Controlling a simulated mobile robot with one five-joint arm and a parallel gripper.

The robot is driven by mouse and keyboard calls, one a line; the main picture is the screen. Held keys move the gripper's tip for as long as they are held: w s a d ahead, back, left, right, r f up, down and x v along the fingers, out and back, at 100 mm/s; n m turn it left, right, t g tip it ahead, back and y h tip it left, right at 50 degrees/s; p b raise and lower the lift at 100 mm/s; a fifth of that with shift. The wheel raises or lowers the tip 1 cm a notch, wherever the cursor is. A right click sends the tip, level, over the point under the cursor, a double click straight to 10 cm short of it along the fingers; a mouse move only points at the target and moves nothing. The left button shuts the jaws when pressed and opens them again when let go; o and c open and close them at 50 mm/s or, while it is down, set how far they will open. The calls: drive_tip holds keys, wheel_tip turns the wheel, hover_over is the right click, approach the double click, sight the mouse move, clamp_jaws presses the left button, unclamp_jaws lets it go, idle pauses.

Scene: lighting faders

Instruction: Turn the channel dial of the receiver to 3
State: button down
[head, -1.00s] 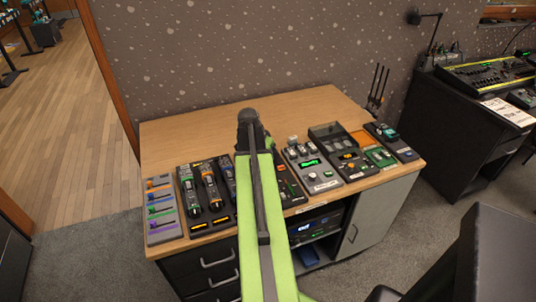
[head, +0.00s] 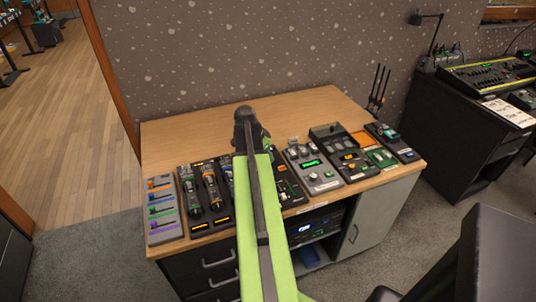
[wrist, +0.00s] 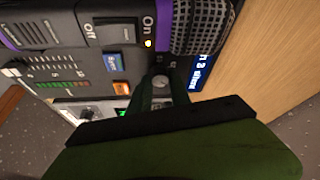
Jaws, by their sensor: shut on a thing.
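In the wrist view, the receiver (wrist: 68,30) is a dark device with purple edging, an Off/On rocker switch and a small lit yellow lamp. My green gripper (wrist: 161,92) is shut around a small grey round knob (wrist: 160,82), which looks like the channel dial. The dial's pointer and scale are too small and dark to read. In the head view, my arm hides the gripper and the dial.
A wooden desk (head: 300,108) carries a row of control boxes, among them a colored fader panel (head: 163,208) at left and a grey box with a green display (head: 313,164). The back of the desktop is clear. A dark chair (head: 490,255) stands at right front.

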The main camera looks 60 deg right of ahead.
drive_tip(key=c, duration=1.2)
unclamp_jaws()
drive_tip(key=shift+s+d, duration=0.15)
drive_tip(key=shift+s, duration=0.1)
drive_tip(key=shift+w, duration=0.1)
drive_tip(key=p+v, duration=1.6)
drive_tip(key=v, duration=0.1)
drive_tip(key=shift+w+a+r, duration=0.1)
drive_tip(key=shift+w+a, duration=0.05)
drive_tip(key=shift+a, duration=0.05)
